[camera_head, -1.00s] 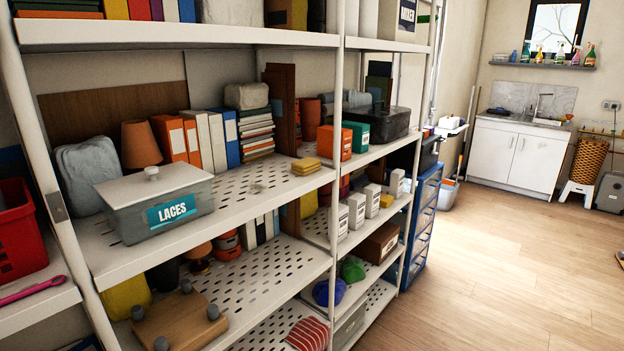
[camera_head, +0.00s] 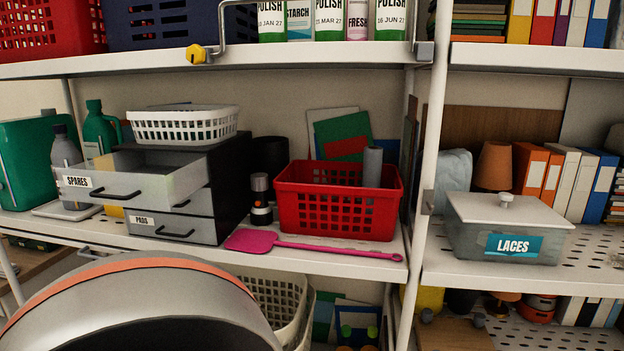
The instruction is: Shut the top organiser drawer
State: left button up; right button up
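The organiser (camera_head: 231,172) is a dark cabinet with pale grey drawers on the middle shelf at left. Its top drawer (camera_head: 148,194), labelled SPARES, is open and pulled well out toward the front left. The drawer has a dark handle (camera_head: 116,194), and the part of its inside that I can see looks empty. Below it is a drawer labelled PADS (camera_head: 172,228), which sits further back than the top drawer. A white basket (camera_head: 183,125) stands on top of the organiser. Neither of my grippers is in view.
A pink fly swatter (camera_head: 310,244) lies along the shelf's front edge. A red basket (camera_head: 338,205) and a dark cylinder stand right of the organiser. A grey bottle (camera_head: 66,150) and green jug (camera_head: 99,127) stand left, close to the open drawer. The upper shelf (camera_head: 310,57) hangs above.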

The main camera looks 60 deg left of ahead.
aim_at(186, 181)
jog(key=u, duration=2.65)
